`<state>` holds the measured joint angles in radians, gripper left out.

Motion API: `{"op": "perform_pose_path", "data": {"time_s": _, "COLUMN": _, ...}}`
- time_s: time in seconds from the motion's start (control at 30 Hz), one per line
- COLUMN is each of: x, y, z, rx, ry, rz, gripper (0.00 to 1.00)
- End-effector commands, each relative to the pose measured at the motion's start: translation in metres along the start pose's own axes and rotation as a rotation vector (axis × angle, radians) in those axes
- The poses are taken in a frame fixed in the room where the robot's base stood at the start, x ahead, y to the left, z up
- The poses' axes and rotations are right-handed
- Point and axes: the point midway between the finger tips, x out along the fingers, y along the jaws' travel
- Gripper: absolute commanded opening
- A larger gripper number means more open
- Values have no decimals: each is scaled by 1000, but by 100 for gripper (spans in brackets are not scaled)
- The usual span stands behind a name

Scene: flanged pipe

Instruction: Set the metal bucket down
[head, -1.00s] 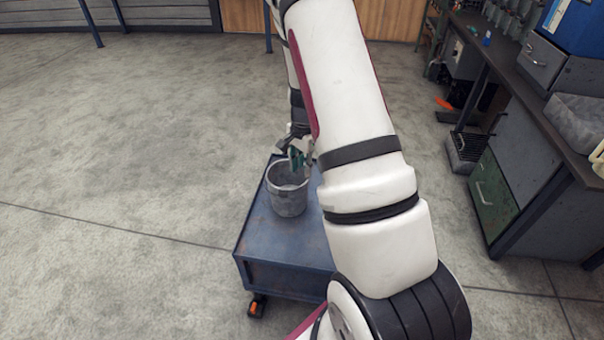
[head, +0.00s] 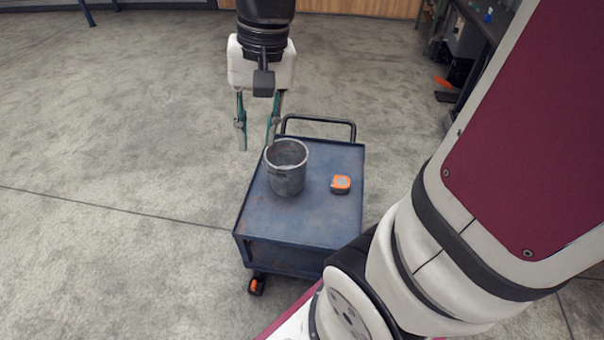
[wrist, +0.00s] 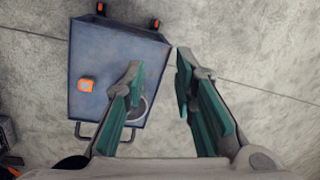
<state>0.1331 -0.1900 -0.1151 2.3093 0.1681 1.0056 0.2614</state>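The grey metal bucket (head: 287,172) stands upright on the top of the blue cart (head: 290,218), left of its middle, in the head view. My gripper (head: 243,146) is above the floor at the upper left of the bucket, apart from it. Its two fingers are spread with nothing between them. In the wrist view my gripper (wrist: 157,68) is open over the cart's edge and the floor. The bucket (wrist: 139,108) shows there only in part, behind one finger.
An orange tape measure (head: 341,184) lies on the cart to the right of the bucket. The cart has a black handle (head: 318,121) at its far end. A workbench (head: 478,25) stands at the upper right. The floor left of the cart is clear.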

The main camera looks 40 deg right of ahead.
Motion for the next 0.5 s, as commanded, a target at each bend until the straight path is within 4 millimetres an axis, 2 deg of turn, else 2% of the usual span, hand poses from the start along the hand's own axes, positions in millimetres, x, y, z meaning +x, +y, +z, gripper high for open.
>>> {"op": "perform_pose_path", "data": {"time_s": 0.03, "x": -10, "y": 1, "z": 22, "rx": -72, "ry": 8, "rz": 5, "gripper": 25}}
{"op": "perform_pose_path", "data": {"time_s": 0.1, "x": -19, "y": 6, "z": 51, "rx": -167, "ry": 8, "rz": 20, "gripper": 25}}
{"op": "perform_pose_path", "data": {"time_s": 0.3, "x": -32, "y": 33, "z": 122, "rx": -413, "ry": 18, "rz": 83, "gripper": 25}}
{"op": "perform_pose_path", "data": {"time_s": 0.4, "x": -32, "y": 47, "z": 145, "rx": -502, "ry": 24, "rz": 114, "gripper": 25}}
{"op": "perform_pose_path", "data": {"time_s": 0.5, "x": -31, "y": 58, "z": 160, "rx": -560, "ry": 28, "rz": 138, "gripper": 25}}
